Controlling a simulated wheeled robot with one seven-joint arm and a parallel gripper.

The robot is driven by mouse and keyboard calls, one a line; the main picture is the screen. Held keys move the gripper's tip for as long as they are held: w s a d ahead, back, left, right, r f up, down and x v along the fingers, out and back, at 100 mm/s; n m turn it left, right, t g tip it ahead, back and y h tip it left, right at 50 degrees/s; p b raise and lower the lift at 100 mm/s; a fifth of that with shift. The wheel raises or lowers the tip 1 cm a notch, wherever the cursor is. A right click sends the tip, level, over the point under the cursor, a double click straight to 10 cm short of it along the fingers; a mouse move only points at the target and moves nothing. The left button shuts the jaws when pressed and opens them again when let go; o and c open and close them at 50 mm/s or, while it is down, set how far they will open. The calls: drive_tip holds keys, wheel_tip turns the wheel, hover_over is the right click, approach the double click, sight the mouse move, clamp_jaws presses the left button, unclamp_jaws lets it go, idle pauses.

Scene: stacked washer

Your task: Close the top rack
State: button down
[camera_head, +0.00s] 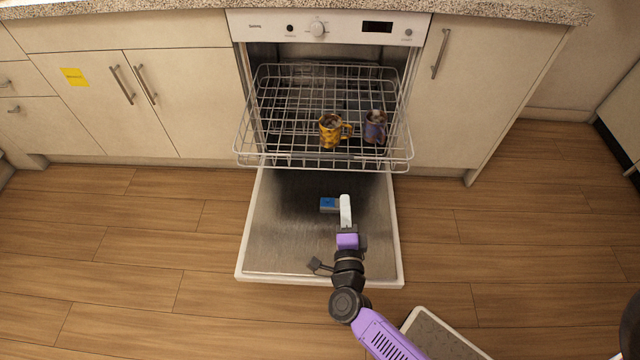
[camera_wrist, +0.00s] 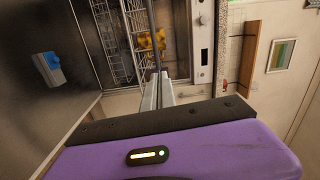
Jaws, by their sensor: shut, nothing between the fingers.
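The top rack (camera_head: 270,135) is a wire rack pulled out of the dishwasher (camera_head: 330,28) in the head view. A yellow mug (camera_head: 331,131) and a purple mug (camera_head: 375,127) stand on it. My gripper (camera_head: 345,200) is shut and empty, in front of the rack and over the open door. In the wrist view my gripper fingers (camera_wrist: 157,90) point towards the rack (camera_wrist: 108,40), and the yellow mug (camera_wrist: 148,41) shows near them. I cannot tell whether the fingertips touch the rack.
The dishwasher door (camera_head: 270,235) is folded down and open below the rack. A blue and white object (camera_head: 328,204) is on the door's inner side. Closed cabinets (camera_head: 185,100) flank the dishwasher. The wooden floor (camera_head: 120,265) at left is clear.

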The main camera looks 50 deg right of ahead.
drive_tip(key=s+m, duration=0.1)
drive_tip(key=g+b, duration=0.1)
drive_tip(key=b, duration=0.1)
approach(349, 158)
drive_tip(key=shift+m, duration=0.3)
drive_tip(key=x, duration=0.7)
drive_tip(key=shift+a, duration=0.1)
